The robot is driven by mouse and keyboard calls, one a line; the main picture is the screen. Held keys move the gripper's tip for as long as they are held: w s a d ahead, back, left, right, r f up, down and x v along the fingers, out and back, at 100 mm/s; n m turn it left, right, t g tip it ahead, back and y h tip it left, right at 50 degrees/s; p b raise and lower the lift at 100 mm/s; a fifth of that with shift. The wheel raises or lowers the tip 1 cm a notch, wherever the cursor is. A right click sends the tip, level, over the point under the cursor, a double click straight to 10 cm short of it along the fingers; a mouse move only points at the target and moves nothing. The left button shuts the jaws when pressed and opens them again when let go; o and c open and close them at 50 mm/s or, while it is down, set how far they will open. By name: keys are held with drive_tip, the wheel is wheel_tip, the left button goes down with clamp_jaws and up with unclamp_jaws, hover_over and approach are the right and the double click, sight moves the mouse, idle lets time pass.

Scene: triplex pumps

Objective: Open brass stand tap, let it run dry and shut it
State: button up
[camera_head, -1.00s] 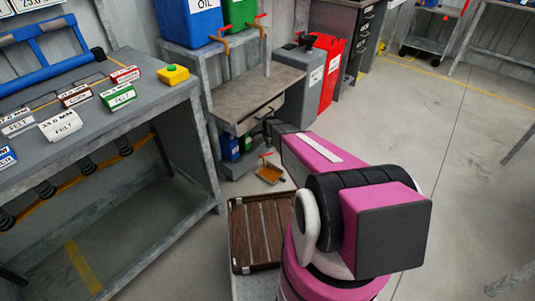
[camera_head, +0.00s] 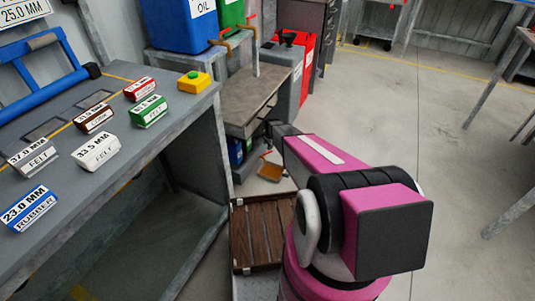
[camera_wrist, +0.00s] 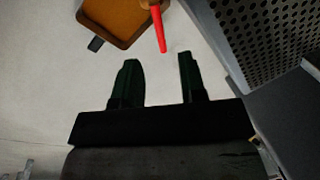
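Two brass taps with red levers stick out below the blue oil can (camera_head: 185,25) and the green can (camera_head: 231,12); one tap (camera_head: 222,42) is left, the other (camera_head: 253,24) right. A third red lever (camera_head: 266,155) shows low down above a small orange-brown tray (camera_head: 270,171) on the floor. In the wrist view a red lever (camera_wrist: 158,28) hangs in front of the brown tray (camera_wrist: 118,18). My gripper (camera_wrist: 158,75) is open and empty, its fingers apart below the lever's tip. In the head view my arm hides most of it.
A slatted brown crate (camera_head: 262,235) is beside my base. The floor on the right is open.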

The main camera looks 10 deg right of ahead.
drive_tip(key=shift+f, duration=0.1)
drive_tip(key=f, duration=0.2)
drive_tip(key=w+f, duration=0.1)
drive_tip(key=f, duration=0.4)
drive_tip(key=shift+w+a+f, duration=0.15)
clamp_jaws()
